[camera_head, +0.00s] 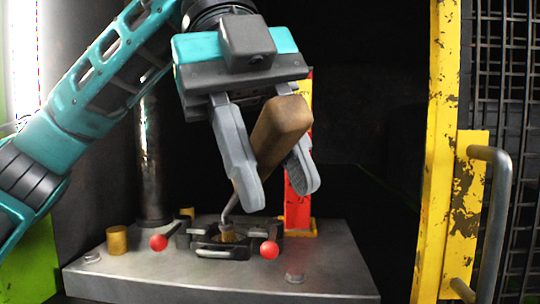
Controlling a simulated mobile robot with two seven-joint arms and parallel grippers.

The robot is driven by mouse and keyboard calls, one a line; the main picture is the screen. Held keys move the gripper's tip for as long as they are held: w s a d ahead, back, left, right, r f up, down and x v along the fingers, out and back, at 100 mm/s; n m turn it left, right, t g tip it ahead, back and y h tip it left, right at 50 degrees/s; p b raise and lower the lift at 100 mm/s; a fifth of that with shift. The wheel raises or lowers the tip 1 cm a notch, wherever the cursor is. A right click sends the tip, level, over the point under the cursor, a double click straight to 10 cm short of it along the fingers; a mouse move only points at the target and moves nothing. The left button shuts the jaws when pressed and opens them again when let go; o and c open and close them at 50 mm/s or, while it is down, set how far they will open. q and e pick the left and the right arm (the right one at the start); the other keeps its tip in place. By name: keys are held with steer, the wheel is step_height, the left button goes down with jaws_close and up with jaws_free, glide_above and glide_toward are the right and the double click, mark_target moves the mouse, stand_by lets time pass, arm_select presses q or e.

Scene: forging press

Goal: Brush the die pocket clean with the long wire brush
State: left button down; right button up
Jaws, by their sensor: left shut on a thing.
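My left gripper (279,188) reaches in from the upper left and is shut on the wooden handle of the long wire brush (279,132). The brush is tilted, its thick handle end up and its thin bent metal shank running down to the left. Whether the bristles touch the pocket floor cannot be told. The near finger hides part of the handle. My right gripper is not in view.
The grey press bed (130,277) carries two red balls (269,250) beside the die and a brass cylinder (117,240) at left. A dark column (150,165) and a red post (297,205) stand behind. A yellow frame with a grey handle (495,215) bounds the right side.

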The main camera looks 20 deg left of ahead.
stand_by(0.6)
arm_select(q)
steer(key=shift+w+r+p, duration=0.1)
steer(key=shift+w+p, duration=0.3)
steer(key=shift+p, duration=0.05)
steer(key=shift+s, duration=0.2)
steer(key=shift+s+d, duration=0.1)
steer(key=shift+s, duration=0.45)
steer(key=shift+w, duration=0.2)
steer(key=shift+w, duration=0.5)
steer(key=shift+s, duration=0.2)
